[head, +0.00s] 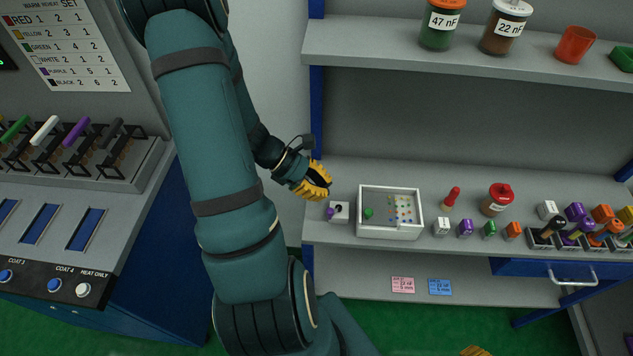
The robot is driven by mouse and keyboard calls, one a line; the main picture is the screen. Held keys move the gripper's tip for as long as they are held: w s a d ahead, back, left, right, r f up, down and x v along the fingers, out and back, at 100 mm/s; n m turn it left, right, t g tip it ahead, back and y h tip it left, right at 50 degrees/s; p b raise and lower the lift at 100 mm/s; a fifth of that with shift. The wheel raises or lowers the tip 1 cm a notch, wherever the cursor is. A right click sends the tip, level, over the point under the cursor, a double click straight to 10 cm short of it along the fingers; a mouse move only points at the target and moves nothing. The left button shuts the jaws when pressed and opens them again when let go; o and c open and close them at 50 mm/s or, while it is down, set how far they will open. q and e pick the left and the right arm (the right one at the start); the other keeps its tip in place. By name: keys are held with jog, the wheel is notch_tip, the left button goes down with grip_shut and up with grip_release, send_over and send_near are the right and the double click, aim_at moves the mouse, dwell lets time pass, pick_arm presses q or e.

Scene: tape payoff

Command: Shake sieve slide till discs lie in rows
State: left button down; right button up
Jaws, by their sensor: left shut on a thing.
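A white open tray (361,224) stands on the middle shelf, and I take it for the sieve slide. Small coloured discs (403,208) are spread over its right part; they are too small to tell if they lie in rows. A green piece (368,213) is at its left. My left gripper (322,181) has yellow fingers and is just up and left of the tray, above a white block with a purple knob (340,213). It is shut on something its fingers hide. A yellow tip of my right gripper (474,351) shows at the bottom edge; its state is hidden.
White, purple, green and orange blocks (466,228) stand right of the tray, with a red-lidded jar (497,200) and a red peg-like thing (451,198) behind. Jars (441,25) stand on the upper shelf (390,48). A blue drawer (520,267) is below right.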

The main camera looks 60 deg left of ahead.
aim_at(373, 216)
pick_arm(q)
jog(key=b+x, duration=0.1)
jog(key=x, duration=0.4)
jog(key=shift+d+f, duration=0.15)
jog(key=shift+f, duration=0.05)
jog(key=shift+w+d+f+b, duration=0.2)
jog(key=shift+w+d+b, duration=0.15)
jog(key=shift+w+d, duration=1)
jog(key=shift+d, duration=0.05)
pick_arm(e)
jog(key=shift+s+f, duration=0.15)
jog(key=shift+f, duration=0.4)
jog(key=shift+s+f, duration=0.15)
jog(key=shift+f, duration=0.35)
